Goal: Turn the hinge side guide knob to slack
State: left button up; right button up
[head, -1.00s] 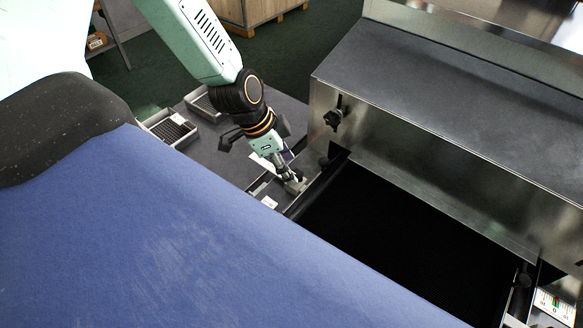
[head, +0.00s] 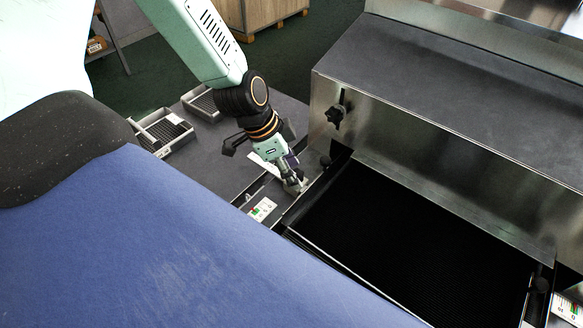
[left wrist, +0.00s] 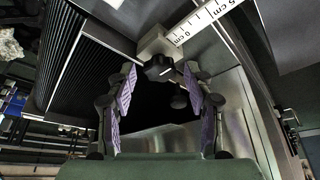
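In the left wrist view a black lobed knob (left wrist: 158,68) sits on a grey metal block (left wrist: 153,42) beside a centimetre scale (left wrist: 200,22). My left gripper (head: 294,184) reaches down to the left edge of the dark belt in the head view. Its purple-padded fingers stand apart in the wrist view, one on each side of the knob, with gaps between pads and knob. I cannot tell how deep the knob sits between them. In the head view the gripper hides most of this spot. My right gripper is not in view.
The steel dryer hood (head: 440,110) with a black star knob (head: 335,114) stands right of my left arm. The dark mesh belt (head: 420,240) runs under it. A coloured scale label (head: 262,209) lies left of the belt. Grey trays (head: 165,132) sit behind. A blue surface (head: 180,240) fills the foreground.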

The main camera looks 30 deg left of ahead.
pick_arm(q)
jog(key=c, duration=1)
jog(key=shift+s+d+n+y+p, duration=0.2)
jog(key=shift+n+y+p, duration=0.2)
jog(key=shift+n+p, duration=0.5)
jog(key=shift+s+n+t+y, duration=0.15)
jog(key=shift+n+t+y, duration=0.25)
jog(key=shift+n, duration=0.8)
jog(key=n, duration=0.2)
jog(key=n+y+p, duration=0.1)
jog(key=shift+d+f+n+t, duration=0.1)
jog(key=shift+d+n+t, duration=0.1)
jog(key=shift+n+t, duration=0.15)
jog(key=n+y, duration=0.1)
jog(key=n, duration=0.2)
jog(key=shift+d+n+y, duration=0.15)
jog(key=shift+n+y, duration=0.1)
jog(key=shift+y, duration=0.05)
jog(key=n+y+p, duration=0.1)
jog(key=n+p, duration=0.1)
jog(key=n, duration=0.1)
jog(key=shift+d, duration=0.15)
jog(key=shift+n+g+y+p, duration=0.6)
jog(key=shift+n+p, duration=0.45)
jog(key=shift+n, duration=0.65)
